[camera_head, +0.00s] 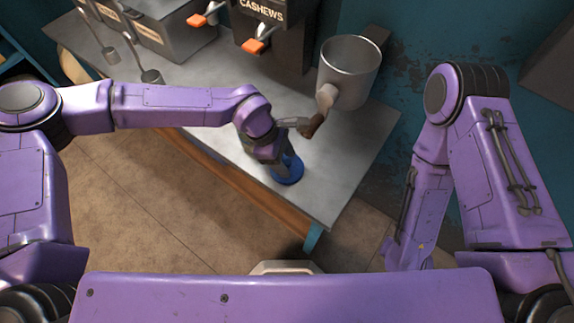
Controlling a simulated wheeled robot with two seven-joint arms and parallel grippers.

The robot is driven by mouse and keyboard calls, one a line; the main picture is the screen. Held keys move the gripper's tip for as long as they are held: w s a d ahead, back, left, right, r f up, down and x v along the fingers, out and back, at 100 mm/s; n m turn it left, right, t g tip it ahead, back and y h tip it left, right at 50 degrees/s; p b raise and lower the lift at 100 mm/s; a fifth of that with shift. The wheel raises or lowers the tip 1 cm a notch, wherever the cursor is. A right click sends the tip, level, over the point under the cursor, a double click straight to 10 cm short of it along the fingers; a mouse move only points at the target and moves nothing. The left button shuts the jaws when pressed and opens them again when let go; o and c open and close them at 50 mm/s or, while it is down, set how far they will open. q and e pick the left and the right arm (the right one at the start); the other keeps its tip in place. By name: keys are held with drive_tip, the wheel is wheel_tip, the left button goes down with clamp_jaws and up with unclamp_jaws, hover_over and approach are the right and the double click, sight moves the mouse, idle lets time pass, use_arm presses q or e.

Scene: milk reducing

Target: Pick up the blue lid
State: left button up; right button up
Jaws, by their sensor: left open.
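The blue lid (289,176) lies on the grey metal counter (335,165) near its front right part. It looks round with a raised blue part, partly covered by my left gripper. My left gripper (281,158) reaches in from the left and points down at the lid. It is open, with its fingers right over or beside the lid; whether they touch it I cannot tell. My right arm is folded down at the right, and its gripper is hidden from view.
A cashew dispenser (272,25) with orange levers is at the back. Metal scoops (150,76) are at back left. The counter's front edge is near the lid.

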use_arm(q)
clamp_jaws()
